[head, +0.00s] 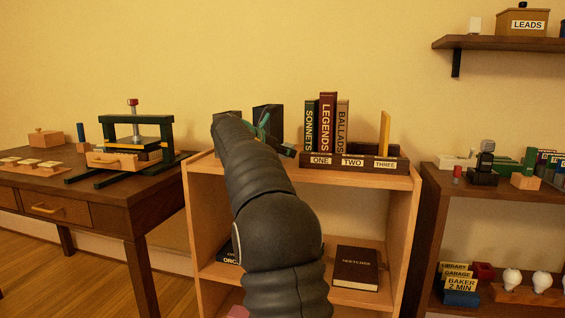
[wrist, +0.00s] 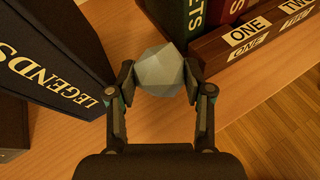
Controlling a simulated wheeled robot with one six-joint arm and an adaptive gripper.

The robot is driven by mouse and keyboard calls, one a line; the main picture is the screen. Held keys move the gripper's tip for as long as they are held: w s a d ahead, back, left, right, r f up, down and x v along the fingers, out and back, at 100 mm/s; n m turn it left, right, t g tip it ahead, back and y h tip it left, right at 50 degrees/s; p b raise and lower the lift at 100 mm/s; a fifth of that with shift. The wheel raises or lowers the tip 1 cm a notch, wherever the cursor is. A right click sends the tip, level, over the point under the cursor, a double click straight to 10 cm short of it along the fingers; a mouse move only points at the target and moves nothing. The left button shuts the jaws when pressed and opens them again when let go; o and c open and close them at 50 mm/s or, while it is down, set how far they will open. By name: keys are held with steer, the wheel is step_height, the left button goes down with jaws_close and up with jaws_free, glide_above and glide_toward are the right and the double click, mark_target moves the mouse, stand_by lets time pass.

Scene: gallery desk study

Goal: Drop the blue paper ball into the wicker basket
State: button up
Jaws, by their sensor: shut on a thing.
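In the wrist view, my gripper (wrist: 160,82) is shut on a faceted, crumpled-looking ball (wrist: 160,66). The ball looks pale grey, with at most a faint blue tint in this warm light. One fingertip presses on each side of it. The ball is over the top of the light wooden shelf unit (head: 407,182), between a dark volume and the titled books. Whether it touches the shelf top I cannot tell. In the head view my arm hides most of the gripper, and the ball does not show. No wicker basket shows in either view.
A dark volume marked LEGENDS (wrist: 50,70) stands close left of the gripper. Upright books (head: 327,122) stand in a rack labelled ONE, TWO, THREE (head: 350,162) to the right. A desk with a press (head: 125,140) is at left, a dark shelf (head: 432,205) at right.

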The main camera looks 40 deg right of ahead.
steer(key=shift+f, duration=1.15)
steer(key=shift+f, duration=0.1)
steer(key=o, duration=0.6)
steer(key=shift+c, duration=0.2)
steer(key=v, duration=1.2)
steer(key=shift+p, duration=0.3)
